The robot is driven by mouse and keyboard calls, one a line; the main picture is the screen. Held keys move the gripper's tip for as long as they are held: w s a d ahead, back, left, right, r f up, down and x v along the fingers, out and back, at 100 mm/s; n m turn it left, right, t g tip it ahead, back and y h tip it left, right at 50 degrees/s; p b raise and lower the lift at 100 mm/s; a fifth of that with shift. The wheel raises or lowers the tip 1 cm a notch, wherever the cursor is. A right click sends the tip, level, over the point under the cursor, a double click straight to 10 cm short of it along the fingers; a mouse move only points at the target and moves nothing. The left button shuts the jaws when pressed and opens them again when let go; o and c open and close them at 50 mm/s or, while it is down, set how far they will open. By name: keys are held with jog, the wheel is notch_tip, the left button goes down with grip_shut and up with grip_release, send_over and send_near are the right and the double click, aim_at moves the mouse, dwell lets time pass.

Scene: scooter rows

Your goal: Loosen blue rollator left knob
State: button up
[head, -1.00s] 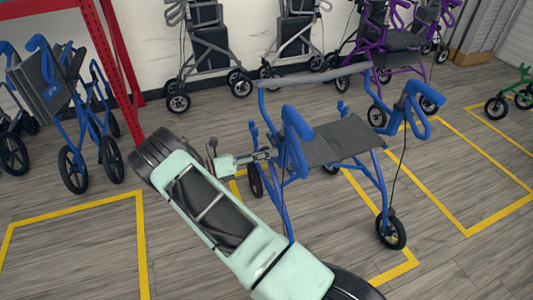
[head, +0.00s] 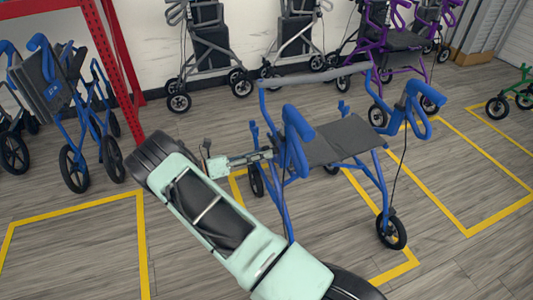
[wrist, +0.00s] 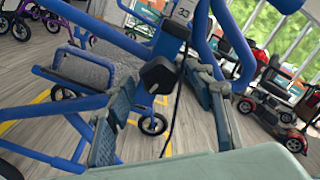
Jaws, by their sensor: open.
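The blue rollator (head: 375,180) stands upright with its dark grey seat (head: 340,140) level, inside a yellow floor outline. A black knob (wrist: 157,76) sits on its blue frame in the wrist view; I take it for the left knob. In the head view I cannot make the knob out. My gripper (wrist: 167,84) is open, with one finger on each side of the knob's line in the wrist picture. I cannot tell whether either finger touches it. In the head view my gripper (head: 268,155) is beside the rollator's left-hand frame, below the blue handle (head: 298,125).
Another blue rollator (head: 80,115), folded, stands at the left by a red rack post (head: 122,65). Grey and purple rollators line the back wall. A dark cable (wrist: 178,100) hangs beside the knob. Floor at the lower left is clear. Red scooters (wrist: 280,95) show in the wrist view.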

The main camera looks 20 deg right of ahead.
jog(key=a, duration=1)
jog(key=shift+d, duration=0.1)
